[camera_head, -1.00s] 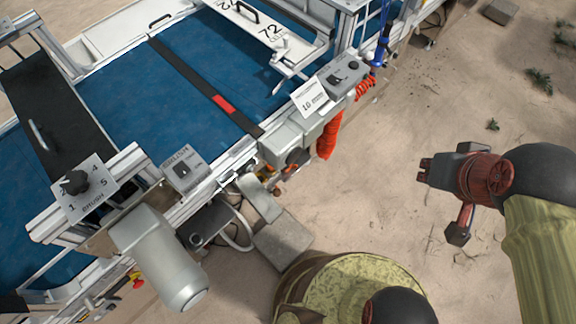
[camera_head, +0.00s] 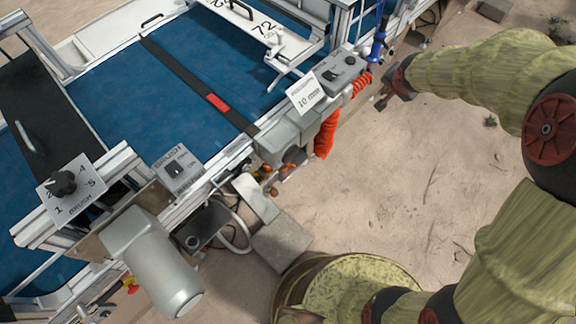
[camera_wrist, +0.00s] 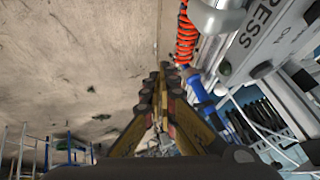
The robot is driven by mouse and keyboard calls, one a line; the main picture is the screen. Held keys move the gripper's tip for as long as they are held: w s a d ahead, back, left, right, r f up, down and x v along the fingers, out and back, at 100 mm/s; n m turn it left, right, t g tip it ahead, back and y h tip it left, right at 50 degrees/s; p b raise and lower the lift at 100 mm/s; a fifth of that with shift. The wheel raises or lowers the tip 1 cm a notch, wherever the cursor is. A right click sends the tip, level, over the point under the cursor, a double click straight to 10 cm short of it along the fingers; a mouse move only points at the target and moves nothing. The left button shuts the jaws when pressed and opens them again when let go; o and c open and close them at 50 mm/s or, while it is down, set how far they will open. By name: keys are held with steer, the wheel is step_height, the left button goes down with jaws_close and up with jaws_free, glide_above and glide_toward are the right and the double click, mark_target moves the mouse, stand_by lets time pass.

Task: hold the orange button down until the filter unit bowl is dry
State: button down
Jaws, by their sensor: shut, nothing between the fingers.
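My gripper (camera_head: 386,97) is at the machine's right side, near the upper end of the orange coiled hose and below the blue fitting (camera_head: 377,47). In the wrist view my gripper (camera_wrist: 162,75) is shut and empty, its fingers together. The blue fitting (camera_wrist: 203,100) there is just right of the fingers; I cannot tell whether they touch. I cannot make out the filter unit bowl or whether it holds water. I cannot pick out an orange button with certainty in either view.
The orange coiled hose (camera_head: 325,136) hangs beside a grey switch box (camera_head: 341,71); it also shows in the wrist view (camera_wrist: 186,38). A panel lettered PRESS (camera_wrist: 262,35) is at the upper right there. The blue belt (camera_head: 120,95) is left. Bare sand (camera_head: 370,190) lies open.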

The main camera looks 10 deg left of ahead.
steer(key=w+a+f+m+y+b, duration=0.1)
steer(key=w+a+f, duration=0.15)
steer(key=f, duration=0.75)
steer(key=w+a+f+m+y, duration=0.15)
steer(key=a+f, duration=0.25)
steer(key=f, duration=0.6)
steer(key=w+a+f+m+b, duration=0.1)
steer(key=w+a+f, duration=0.2)
steer(key=f, duration=0.7)
steer(key=s+a+f+m+y, duration=0.1)
steer(key=s+a+f, duration=0.2)
steer(key=f, duration=0.6)
steer(key=s+a+f+m+y, duration=0.1)
steer(key=s+a+f+m, duration=0.1)
steer(key=s+f, duration=0.5)
steer(key=s+a+f+m+g+y+b, duration=0.1)
steer(key=s+f, duration=0.4)
steer(key=f, duration=0.8)
steer(key=a+y, duration=0.1)
steer(key=a, duration=0.1)
steer(key=shift+s+a+m, duration=0.2)
steer(key=shift+a+m, duration=0.15)
steer(key=shift+a, duration=0.05)
steer(key=w+a+b, duration=0.1)
steer(key=w+a, duration=0.3)
steer(key=a, duration=0.3)
steer(key=shift+w+a, duration=0.25)
steer(key=shift+a, duration=0.05)
steer(key=shift+a, duration=0.1)
